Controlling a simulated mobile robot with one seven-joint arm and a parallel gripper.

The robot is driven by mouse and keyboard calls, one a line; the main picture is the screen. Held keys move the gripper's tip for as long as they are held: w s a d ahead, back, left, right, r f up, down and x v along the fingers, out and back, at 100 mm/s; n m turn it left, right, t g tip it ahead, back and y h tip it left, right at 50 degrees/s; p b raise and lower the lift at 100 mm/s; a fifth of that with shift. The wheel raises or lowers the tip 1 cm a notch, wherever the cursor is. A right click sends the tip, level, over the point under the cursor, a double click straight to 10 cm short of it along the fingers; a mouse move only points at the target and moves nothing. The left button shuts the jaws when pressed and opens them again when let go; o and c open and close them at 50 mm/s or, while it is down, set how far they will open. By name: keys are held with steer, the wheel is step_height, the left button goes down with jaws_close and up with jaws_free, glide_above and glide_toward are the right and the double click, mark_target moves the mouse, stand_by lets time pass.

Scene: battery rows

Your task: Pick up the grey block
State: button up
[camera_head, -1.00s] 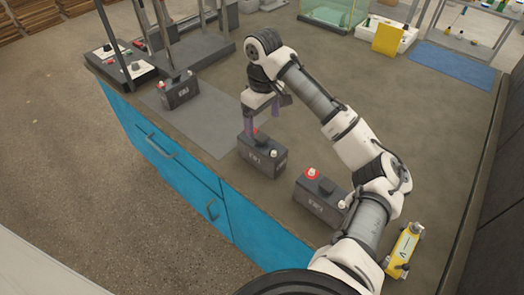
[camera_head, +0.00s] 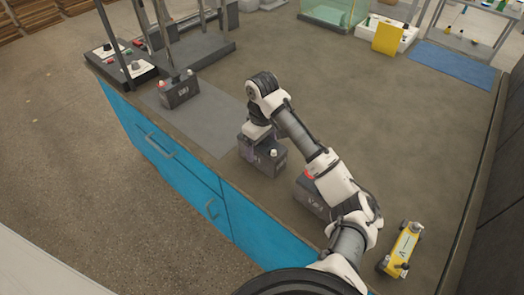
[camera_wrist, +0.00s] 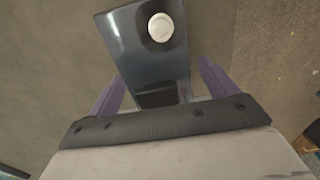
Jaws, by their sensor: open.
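The dark grey block (camera_head: 273,166) looks like a battery with a white round cap and stands upright on the counter. My gripper (camera_head: 259,148) is down over it, pointing downward. In the wrist view the block (camera_wrist: 145,45) shows its dark, shiny top and white cap, and its near end lies between my two purple fingers (camera_wrist: 160,88). The fingers are open, one on each side, with a narrow gap visible on the right. My gripper hides part of the block's top in the head view.
A similar block (camera_head: 180,92) stands on a grey mat (camera_head: 205,128) toward the back left. Another (camera_head: 309,199) stands nearer, partly behind my arm. A yellow device (camera_head: 404,247) lies at the right. The counter's front edge is close on the left; the middle right is clear.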

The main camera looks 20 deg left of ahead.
steer(key=shift+c, duration=0.3)
jaws_close()
steer(key=shift+r, duration=0.15)
stand_by(0.3)
